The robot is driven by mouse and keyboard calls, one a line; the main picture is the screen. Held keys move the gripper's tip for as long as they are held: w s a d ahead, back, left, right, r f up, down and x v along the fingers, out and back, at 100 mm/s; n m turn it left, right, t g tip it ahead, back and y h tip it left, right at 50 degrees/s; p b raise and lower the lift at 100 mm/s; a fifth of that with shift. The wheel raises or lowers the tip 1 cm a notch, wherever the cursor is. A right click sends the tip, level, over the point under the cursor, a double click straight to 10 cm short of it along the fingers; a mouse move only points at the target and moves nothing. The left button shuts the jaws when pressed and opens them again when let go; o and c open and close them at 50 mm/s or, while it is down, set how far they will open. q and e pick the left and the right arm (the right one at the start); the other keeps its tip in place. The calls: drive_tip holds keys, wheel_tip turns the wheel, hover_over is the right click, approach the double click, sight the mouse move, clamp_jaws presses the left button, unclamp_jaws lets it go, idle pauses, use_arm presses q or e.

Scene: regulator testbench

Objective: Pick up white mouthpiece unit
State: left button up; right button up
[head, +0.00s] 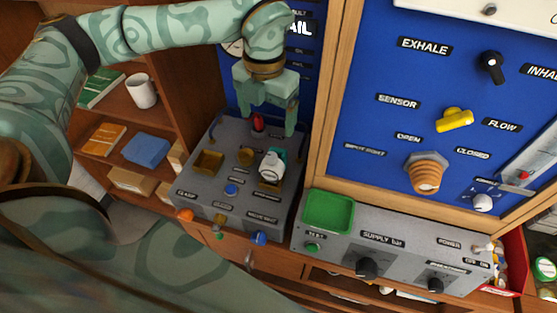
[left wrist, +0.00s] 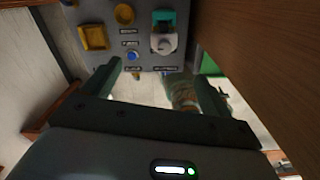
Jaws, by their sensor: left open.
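The white mouthpiece unit (head: 271,167) sits on the right part of the grey sloped testbench panel (head: 213,188), with a teal part at its upper side. It also shows in the left wrist view (left wrist: 164,41), at the top, beyond the gripper fingers. My left gripper (head: 268,121) is open and empty. In the head view its fingers point down and appear just above the unit, apart from it. In the left wrist view the open fingers (left wrist: 160,76) show below the unit. My right gripper is not in view.
A red knob (head: 258,122) stands at the panel's back. A green tray (head: 328,211) sits on the supply box to the right. A wooden post (head: 328,90) rises close to the right of my left gripper.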

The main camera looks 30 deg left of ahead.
use_arm(q)
hover_over(272, 154)
drive_tip(key=f, duration=0.4)
drive_tip(key=shift+s+a+f, duration=0.2)
drive_tip(key=shift+s+a, duration=0.2)
drive_tip(key=f, duration=0.4)
drive_tip(key=shift+w+f, duration=0.25)
drive_tip(key=shift+f, duration=0.1)
drive_tip(key=shift+d+f, duration=0.1)
drive_tip(key=shift+f, duration=0.55)
drive_tip(key=f, duration=0.4)
drive_tip(key=shift+w+d+f, duration=0.1)
drive_tip(key=shift+d+f, duration=0.2)
drive_tip(key=shift+f, duration=0.05)
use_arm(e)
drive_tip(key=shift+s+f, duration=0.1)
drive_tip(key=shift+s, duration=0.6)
use_arm(q)
drive_tip(key=shift+c, duration=0.4)
drive_tip(key=c, duration=1)
drive_tip(key=shift+c, duration=0.6)
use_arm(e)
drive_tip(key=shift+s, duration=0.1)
use_arm(q)
drive_tip(key=shift+r, duration=0.15)
